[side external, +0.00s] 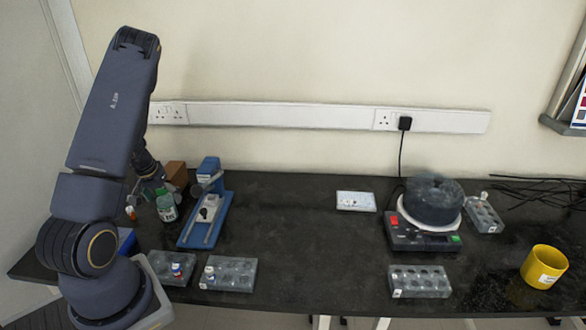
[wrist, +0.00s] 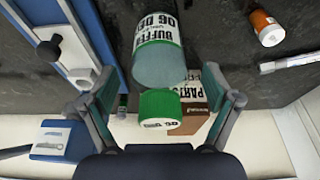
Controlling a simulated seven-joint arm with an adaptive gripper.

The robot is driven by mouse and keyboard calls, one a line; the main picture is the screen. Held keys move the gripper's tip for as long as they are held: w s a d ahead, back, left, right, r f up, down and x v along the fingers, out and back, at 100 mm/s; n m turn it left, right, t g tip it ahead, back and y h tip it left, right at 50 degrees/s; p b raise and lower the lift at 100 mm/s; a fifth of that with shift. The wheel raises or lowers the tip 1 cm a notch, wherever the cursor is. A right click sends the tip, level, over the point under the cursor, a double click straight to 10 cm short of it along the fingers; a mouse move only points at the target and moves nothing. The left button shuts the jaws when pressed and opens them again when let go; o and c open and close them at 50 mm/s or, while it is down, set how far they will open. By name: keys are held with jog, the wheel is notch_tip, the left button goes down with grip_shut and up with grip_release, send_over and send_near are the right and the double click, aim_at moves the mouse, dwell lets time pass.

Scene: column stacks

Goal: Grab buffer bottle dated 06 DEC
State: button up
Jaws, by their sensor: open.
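The buffer bottle (wrist: 158,50) has a clear body, a green cap (wrist: 160,108) and a white and green label. In the wrist view its label is upside down and reads "BUFFER" and "06 DEC". In the side view the bottle (side external: 167,210) stands upright on the dark bench at the left. My gripper (wrist: 160,88) is open, with one finger on each side of the bottle's cap end and visible gaps to both. In the side view my gripper (side external: 156,184) is just above and beside the bottle, and its fingers are partly hard to make out.
A blue and grey device (side external: 205,212) stands close right of the bottle. A brown parts box (wrist: 211,90) is behind it, and an orange vial (wrist: 267,28) lies nearby. Grey racks (side external: 228,274) line the front edge.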

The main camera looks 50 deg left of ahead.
jog(key=shift+w+a+f, duration=0.1)
jog(key=shift+f, duration=0.5)
jog(key=c, duration=1.3)
jog(key=shift+r, duration=0.1)
jog(key=shift+c, duration=0.7)
